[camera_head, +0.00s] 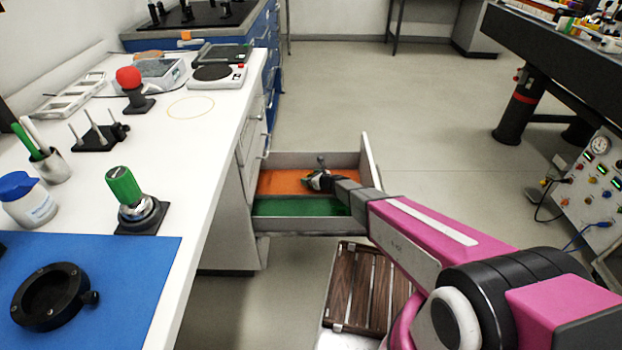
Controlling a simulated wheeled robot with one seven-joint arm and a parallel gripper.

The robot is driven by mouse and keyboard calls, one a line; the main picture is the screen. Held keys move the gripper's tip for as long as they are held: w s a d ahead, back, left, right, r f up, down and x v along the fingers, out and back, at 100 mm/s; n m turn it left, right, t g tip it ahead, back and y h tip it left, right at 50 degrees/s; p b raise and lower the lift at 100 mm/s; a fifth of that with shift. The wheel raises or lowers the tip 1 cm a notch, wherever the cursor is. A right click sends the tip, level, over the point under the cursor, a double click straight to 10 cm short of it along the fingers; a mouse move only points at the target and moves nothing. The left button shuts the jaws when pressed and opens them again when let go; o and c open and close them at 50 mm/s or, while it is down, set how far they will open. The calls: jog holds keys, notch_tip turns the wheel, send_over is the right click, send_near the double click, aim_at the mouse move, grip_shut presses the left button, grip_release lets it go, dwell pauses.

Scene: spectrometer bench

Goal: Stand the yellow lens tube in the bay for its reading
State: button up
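I see no yellow lens tube in this view. My gripper (318,180) reaches into the open drawer (310,161), over its orange-floored compartment (285,182). The green-floored compartment (300,207) lies nearer and looks empty. The gripper is small and dark here, so I cannot tell whether its fingers are open or hold something. A small dark knob-like shape shows just above it. A green cylinder (123,186) stands in a black-based mount (143,216) on the bench. I cannot tell which place is the bay.
The white bench (170,150) carries a red-topped stand (130,80), a device with a dark round plate (213,73), a pegged black block (97,137) and a thin yellow ring outline (191,107). A black ring mount (50,296) lies on the blue mat (130,290). A slatted wooden stool (365,287) stands below.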

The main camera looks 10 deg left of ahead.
jog(key=shift+r, duration=0.1)
jog(key=shift+s+d+r, duration=0.1)
jog(key=shift+s+d, duration=0.05)
jog(key=shift+v, duration=3.55)
jog(key=shift+r, duration=0.15)
